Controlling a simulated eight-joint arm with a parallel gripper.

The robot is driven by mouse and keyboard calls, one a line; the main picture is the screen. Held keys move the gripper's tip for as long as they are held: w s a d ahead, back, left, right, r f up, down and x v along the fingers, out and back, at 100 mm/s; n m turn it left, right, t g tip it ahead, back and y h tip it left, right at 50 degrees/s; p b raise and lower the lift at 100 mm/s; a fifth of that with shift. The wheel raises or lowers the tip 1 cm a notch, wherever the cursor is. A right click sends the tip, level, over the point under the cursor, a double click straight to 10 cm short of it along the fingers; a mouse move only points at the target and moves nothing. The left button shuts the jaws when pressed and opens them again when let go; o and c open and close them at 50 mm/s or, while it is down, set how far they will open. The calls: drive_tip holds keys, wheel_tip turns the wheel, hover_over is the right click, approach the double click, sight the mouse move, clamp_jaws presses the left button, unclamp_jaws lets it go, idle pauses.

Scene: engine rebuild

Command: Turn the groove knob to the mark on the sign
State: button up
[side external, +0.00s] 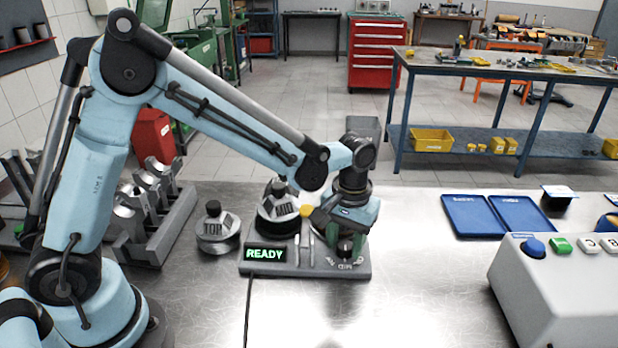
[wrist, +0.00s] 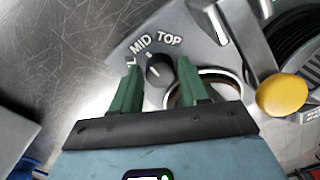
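The groove knob (wrist: 158,72) is black and round with a white pointer line. In the wrist view, the line points up and left, toward the word MID; TOP is to its right, and the third word is mostly hidden. My gripper (wrist: 158,85) has its green fingers on either side of the knob, with small gaps visible, so it looks open. In the side view, my gripper (side external: 344,238) is low over the right end of the grey fixture (side external: 300,268), partly hiding the knob. A sign (side external: 285,210) reading MID is on the fixture's piston.
The fixture has a green READY display (side external: 265,254) and a yellow button (side external: 306,211). A loose piston (side external: 216,237) labelled TOP stands left of it. Blue trays (side external: 480,222) and a control box (side external: 560,285) are on the right. The front bench is clear.

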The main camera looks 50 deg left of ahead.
sight(342, 245)
drive_tip(key=shift+o, duration=1.1)
drive_tip(key=shift+r, duration=0.1)
wheel_tip(342, 245, up, 12)
drive_tip(key=shift+d, duration=0.15)
drive_tip(key=s+a+m+t, duration=0.3)
drive_tip(key=s+a+t, duration=0.4)
drive_tip(key=s+a, duration=0.2)
drive_tip(key=shift+s+a+f+m, duration=0.3)
drive_tip(key=shift+s+f, duration=0.15)
drive_tip(key=shift+s, duration=0.85)
